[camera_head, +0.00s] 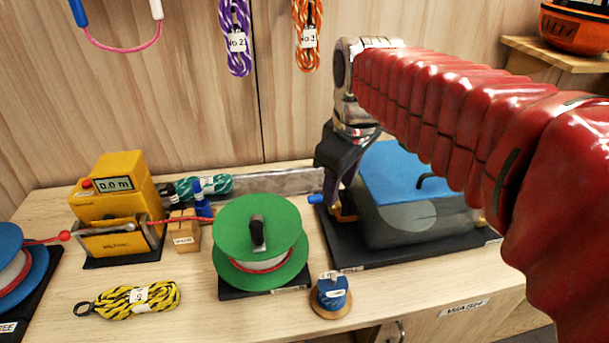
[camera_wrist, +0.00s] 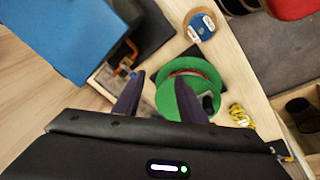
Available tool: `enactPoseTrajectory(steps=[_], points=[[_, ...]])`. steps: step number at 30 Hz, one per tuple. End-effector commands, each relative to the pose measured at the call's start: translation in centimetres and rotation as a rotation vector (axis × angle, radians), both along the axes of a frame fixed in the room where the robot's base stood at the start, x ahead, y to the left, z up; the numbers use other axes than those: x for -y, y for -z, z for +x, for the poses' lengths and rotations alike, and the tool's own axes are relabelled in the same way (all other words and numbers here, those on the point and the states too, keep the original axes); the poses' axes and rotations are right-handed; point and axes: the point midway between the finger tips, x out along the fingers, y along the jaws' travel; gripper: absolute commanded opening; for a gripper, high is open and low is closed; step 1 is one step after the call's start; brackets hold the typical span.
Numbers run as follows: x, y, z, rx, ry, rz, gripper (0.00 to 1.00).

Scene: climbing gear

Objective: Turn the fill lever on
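The wash tank (camera_head: 410,222) is a grey see-through box with a blue lid on a dark base. At its left front corner is an orange pipe fitting (camera_head: 347,215) with a small blue-tipped lever (camera_head: 316,199), which I take as the fill lever. My gripper (camera_head: 335,185) hangs just above and beside this fitting and partly hides it. In the wrist view the fingers of my gripper (camera_wrist: 158,90) are apart with nothing held between them. The blue tip (camera_wrist: 133,75) shows close to the left fingertip; I cannot tell if they touch.
A green reel (camera_head: 260,240) stands left of the tank, with a small blue spool (camera_head: 331,293) in front. A yellow meter (camera_head: 120,205), a wooden block (camera_head: 184,235) and a yellow rope (camera_head: 137,300) are farther left. Ropes hang on the wall.

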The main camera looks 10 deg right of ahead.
Motion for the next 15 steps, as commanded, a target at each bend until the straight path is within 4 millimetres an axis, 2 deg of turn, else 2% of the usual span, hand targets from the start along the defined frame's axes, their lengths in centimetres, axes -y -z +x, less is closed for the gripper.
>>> enactPoseTrajectory(steps=[1, 15], points=[[0.0, 0.0, 1.0, -0.014, -0.037, -0.010, 0.38], [-0.4, 0.2, 9.0, -0.129, -0.404, -0.085, 0.38]])
